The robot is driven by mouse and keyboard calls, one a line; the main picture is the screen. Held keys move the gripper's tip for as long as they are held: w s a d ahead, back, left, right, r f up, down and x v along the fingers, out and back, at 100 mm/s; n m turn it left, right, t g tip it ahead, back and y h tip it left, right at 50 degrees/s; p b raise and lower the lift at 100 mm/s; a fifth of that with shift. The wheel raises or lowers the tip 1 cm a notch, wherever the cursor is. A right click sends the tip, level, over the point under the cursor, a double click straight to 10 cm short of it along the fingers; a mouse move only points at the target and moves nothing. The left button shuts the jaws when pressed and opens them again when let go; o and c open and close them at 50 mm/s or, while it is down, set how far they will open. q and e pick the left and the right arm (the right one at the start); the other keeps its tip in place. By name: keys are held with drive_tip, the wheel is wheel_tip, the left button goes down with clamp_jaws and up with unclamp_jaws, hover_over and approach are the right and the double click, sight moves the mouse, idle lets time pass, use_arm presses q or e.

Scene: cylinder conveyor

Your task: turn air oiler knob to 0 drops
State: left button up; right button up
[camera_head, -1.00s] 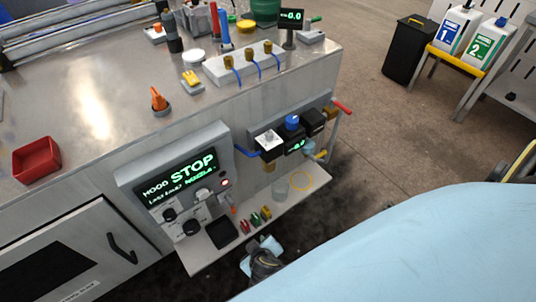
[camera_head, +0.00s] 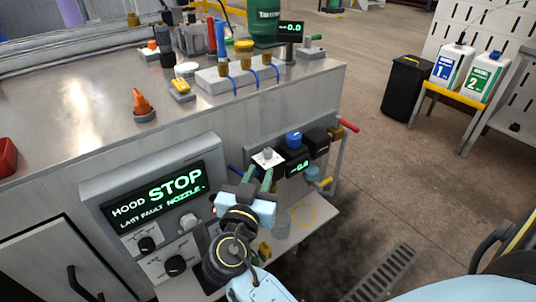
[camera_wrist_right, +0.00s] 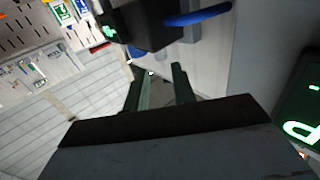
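A row of air units is mounted on the bench's front side in the head view. Its left unit has a white square top with a small knob (camera_head: 268,156). Beside it are a blue knob (camera_head: 293,138) and a black unit (camera_head: 316,142). I cannot tell for certain which is the oiler knob. My right gripper (camera_head: 260,172) is open, its two greenish fingers pointing up just below the white-topped unit. In the right wrist view, the fingers (camera_wrist_right: 164,75) are apart with nothing between them, and a black block (camera_wrist_right: 148,22) is close ahead. My left gripper is not in view.
A hood panel (camera_head: 150,165) reading STOP stands left of my right gripper. A blue hose (camera_wrist_right: 198,16) joins the black block. A shelf (camera_head: 318,210) lies below.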

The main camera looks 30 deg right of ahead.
sight(267, 156)
drive_tip(key=x, duration=0.8)
drive_tip(key=shift+w+d, duration=0.1)
drive_tip(key=shift+w, duration=0.1)
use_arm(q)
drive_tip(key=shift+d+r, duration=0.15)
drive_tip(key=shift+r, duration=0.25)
use_arm(e)
clamp_jaws()
